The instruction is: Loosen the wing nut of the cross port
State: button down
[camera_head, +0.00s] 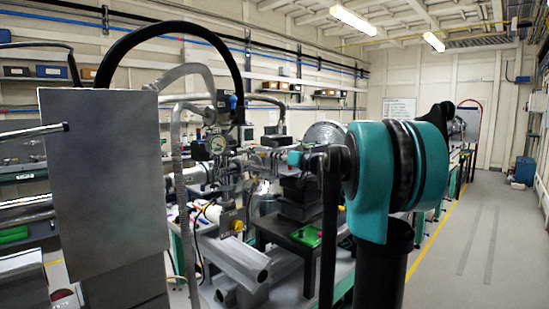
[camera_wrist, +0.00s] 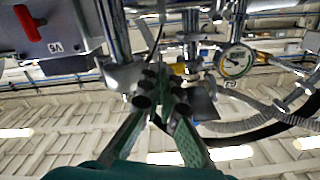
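In the wrist view my gripper (camera_wrist: 161,92) reaches up from the bottom edge. Its two green-faced fingers slant toward each other, with dark round parts close together near their far ends. Whether a gap or a held thing lies between the tips is not clear. Metal tubes and fittings of the beamline (camera_wrist: 122,70) stand just beyond and left of the fingers. I cannot make out the wing nut or tell which fitting is the cross port. In the head view my teal arm fills the right foreground, and my gripper cannot be made out there.
A grey box with a red handle (camera_wrist: 28,18) is at upper left. A grey panel (camera_head: 103,170) stands at left. The right aisle floor (camera_head: 480,240) is clear.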

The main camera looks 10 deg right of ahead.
jog(key=shift+n, duration=1.2)
jog(key=c, duration=2.2)
grip_release()
jog(key=shift+w, duration=0.1)
jog(key=o, duration=0.4)
jog(key=shift+o, duration=0.2)
